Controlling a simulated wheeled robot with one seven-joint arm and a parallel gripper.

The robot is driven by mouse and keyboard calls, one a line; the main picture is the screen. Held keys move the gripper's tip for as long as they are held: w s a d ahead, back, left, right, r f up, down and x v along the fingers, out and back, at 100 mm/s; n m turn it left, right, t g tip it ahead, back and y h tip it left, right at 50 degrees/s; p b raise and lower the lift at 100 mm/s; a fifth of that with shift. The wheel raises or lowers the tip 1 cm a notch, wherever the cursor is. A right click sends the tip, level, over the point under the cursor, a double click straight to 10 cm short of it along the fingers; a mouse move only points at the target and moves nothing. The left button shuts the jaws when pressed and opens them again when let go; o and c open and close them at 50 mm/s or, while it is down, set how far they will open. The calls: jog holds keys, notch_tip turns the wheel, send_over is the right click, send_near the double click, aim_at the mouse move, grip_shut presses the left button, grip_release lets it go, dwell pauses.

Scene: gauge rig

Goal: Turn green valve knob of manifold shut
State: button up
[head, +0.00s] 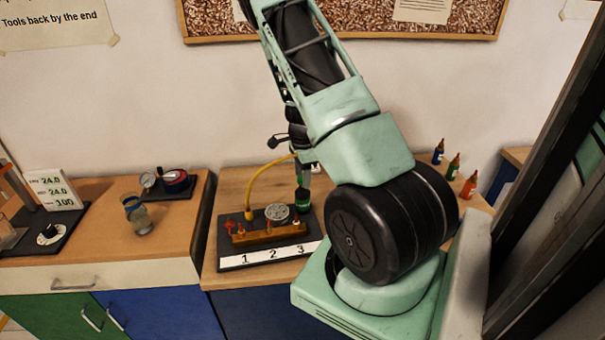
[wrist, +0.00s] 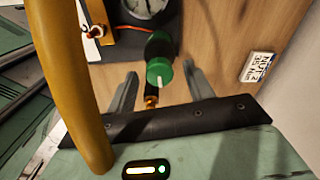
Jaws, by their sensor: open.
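The manifold (head: 268,235) is a brass-coloured bar on a dark base plate with a strip marked 1, 2, 3, in the head view. Its green valve knob (head: 303,206) stands at the right end, below my gripper (head: 302,175). In the wrist view the green knob (wrist: 160,70) shows a white pointer mark and a dark body behind it. My gripper (wrist: 162,72) is open, with one finger on each side of the knob in the picture. I cannot tell whether either finger touches it. A brass fitting (wrist: 151,97) shows just below the knob.
A yellow hose (head: 262,182) arches from the manifold toward my gripper; it fills the left of the wrist view. A round gauge (head: 277,212) and red knobs (head: 230,225) sit nearby. Small bottles (head: 453,166) stand at the right. A glass (head: 138,216) stands on the left bench.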

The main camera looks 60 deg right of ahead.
notch_tip(320, 180, up, 17)
jog(key=b, duration=0.2)
jog(key=shift+r+b, duration=0.2)
jog(key=shift+b, duration=0.2)
dwell(0.4)
jog(key=w+a+f+n+y+b, duration=0.15)
jog(key=a+n, duration=0.65)
jog(key=a, duration=0.8)
jog(key=w+a+f+n+b, duration=0.2)
jog(key=a+n, duration=0.5)
jog(key=a, duration=0.9)
jog(key=s+a+f+n+b, duration=0.3)
jog(key=s+a+n, duration=1.5)
jog(key=a, duration=0.1)
jog(key=shift+s+h, duration=0.3)
jog(key=shift+h, duration=0.15)
